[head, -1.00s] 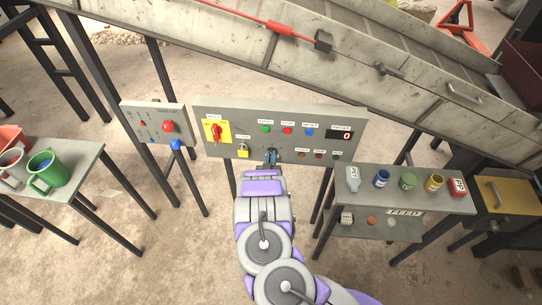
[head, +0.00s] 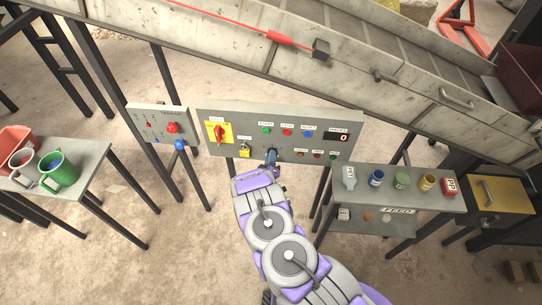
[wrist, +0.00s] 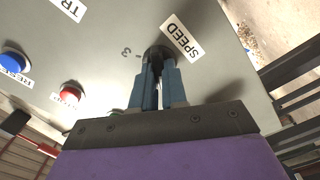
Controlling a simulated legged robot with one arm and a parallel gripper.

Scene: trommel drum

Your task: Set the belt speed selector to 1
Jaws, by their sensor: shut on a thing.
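The belt speed selector (wrist: 157,50) is a dark knob on the grey control panel, beside a white SPEED label (wrist: 183,38) and a printed 3 (wrist: 126,51). My gripper (wrist: 157,72) is shut on this knob in the wrist view, with one blue-grey finger on either side of it. The fingers hide much of the knob, and its pointer and setting cannot be read. In the head view my gripper (head: 271,156) is at the lower middle of the control panel (head: 300,117) and hides the selector.
The panel also carries a red switch on a yellow plate (head: 219,133), a padlock (head: 244,150), coloured buttons and a display reading 0 (head: 342,138). A smaller panel (head: 150,122) stands left. Side tables with mugs (head: 60,169) and jars (head: 401,181) flank it.

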